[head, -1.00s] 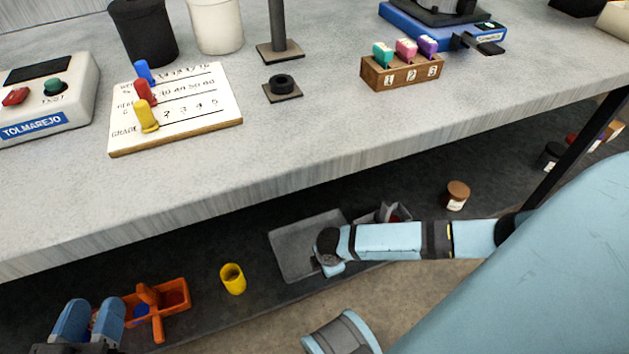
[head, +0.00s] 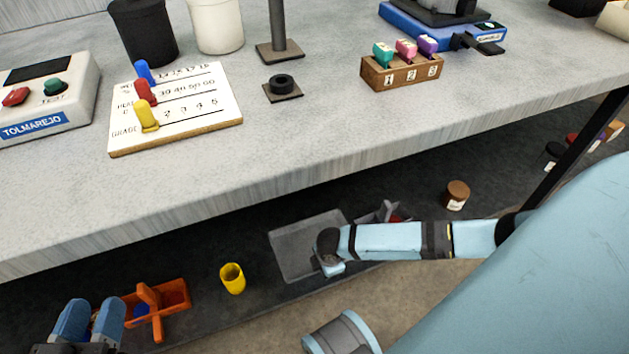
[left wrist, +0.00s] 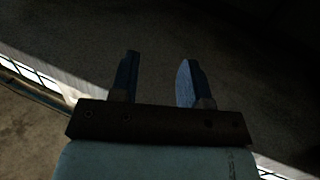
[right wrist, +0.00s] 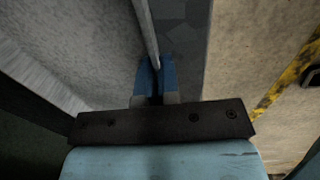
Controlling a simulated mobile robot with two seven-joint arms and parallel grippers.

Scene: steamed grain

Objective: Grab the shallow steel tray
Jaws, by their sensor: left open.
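The shallow steel tray (head: 292,247) is a grey, low-walled rectangle on the dark lower shelf under the counter. My right gripper (head: 328,266) is at its near right edge in the head view, its fingers mostly hidden by the wrist. In the right wrist view the blue fingers (right wrist: 155,78) are close together with the tray's thin rim (right wrist: 146,28) running between them. The tray rests on the shelf. My left gripper (head: 88,318) is open and empty at the lower left, and its two parted fingers show in the left wrist view (left wrist: 157,78).
On the lower shelf, a yellow cup (head: 232,278) and an orange caddy (head: 172,297) stand left of the tray. A grey container (head: 383,212) is close on its right, and a brown-lidded jar (head: 457,195) farther right. The counter (head: 330,130) overhangs the shelf.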

